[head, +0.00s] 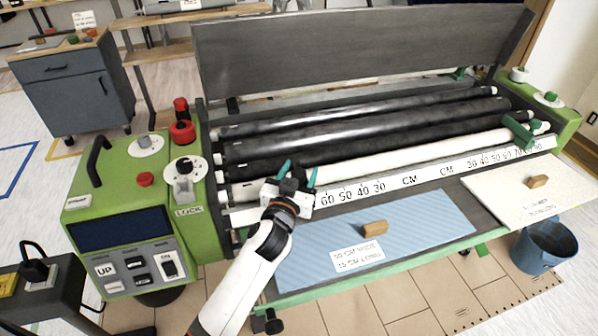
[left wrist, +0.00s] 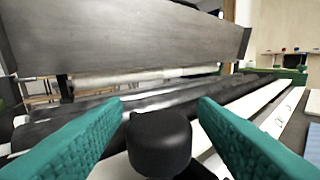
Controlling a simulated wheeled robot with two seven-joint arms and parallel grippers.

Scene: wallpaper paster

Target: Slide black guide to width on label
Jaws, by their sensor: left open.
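The black guide's rounded knob (left wrist: 160,138) stands between the two teal fingers of my left gripper (left wrist: 160,105) in the left wrist view, with a gap on each side. In the head view, my left gripper (head: 298,170) is open at the left end of the white ruler (head: 415,179), just left of its 60 mark, and mostly hides the guide. A green guide (head: 518,128) sits near the ruler's right end. A white label (head: 357,255) with upside-down print lies on the blue patterned sheet (head: 425,222); its small text is hard to read. My right gripper is out of view.
Black rollers (head: 370,122) and a raised grey cover (head: 350,50) lie behind the ruler. A green control box (head: 130,215) stands at left. Wooden blocks rest on the blue sheet (head: 375,228) and the cream sheet (head: 538,182). A blue bucket (head: 545,247) stands at right.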

